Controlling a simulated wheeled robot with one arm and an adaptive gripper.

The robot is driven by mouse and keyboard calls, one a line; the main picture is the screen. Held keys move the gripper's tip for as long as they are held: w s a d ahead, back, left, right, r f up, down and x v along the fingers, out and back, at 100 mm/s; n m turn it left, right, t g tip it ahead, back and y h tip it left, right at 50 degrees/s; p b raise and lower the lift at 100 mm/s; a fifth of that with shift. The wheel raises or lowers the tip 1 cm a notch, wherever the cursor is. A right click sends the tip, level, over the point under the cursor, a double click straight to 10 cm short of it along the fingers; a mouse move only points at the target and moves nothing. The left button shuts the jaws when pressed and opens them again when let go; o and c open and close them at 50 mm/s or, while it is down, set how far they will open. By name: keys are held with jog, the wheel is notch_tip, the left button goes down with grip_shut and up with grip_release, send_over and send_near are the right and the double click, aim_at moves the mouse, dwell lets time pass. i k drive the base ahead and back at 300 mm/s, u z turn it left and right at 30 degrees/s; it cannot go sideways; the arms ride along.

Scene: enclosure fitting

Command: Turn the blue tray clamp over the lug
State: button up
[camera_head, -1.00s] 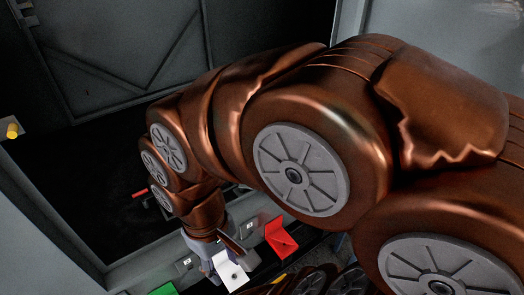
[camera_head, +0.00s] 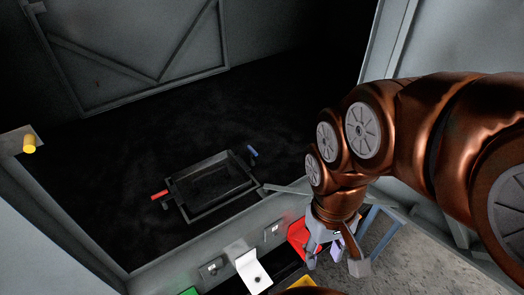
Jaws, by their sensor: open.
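The blue tray clamp (camera_head: 252,152) is a small blue handle at the far right corner of a black rectangular tray (camera_head: 190,215), inside the dark enclosure. I cannot make out the lug or whether the clamp lies over it. A red clamp (camera_head: 159,195) sits at the tray's left side. My gripper (camera_head: 335,262) is open and points down, outside the enclosure's front edge. It is well to the right of and nearer than the blue clamp, beside a red piece (camera_head: 298,236). It holds nothing that I can see.
A white bracket (camera_head: 253,272) stands at the front edge, near small grey switch plates (camera_head: 211,268). A yellow knob (camera_head: 29,144) is on the left wall. The enclosure floor around the tray looks clear.

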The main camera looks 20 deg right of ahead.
aim_at(253, 154)
jog(key=u, duration=2.45)
jog(key=k, duration=0.7)
jog(key=z, duration=0.9)
jog(key=i, duration=0.5)
jog(key=u, duration=0.05)
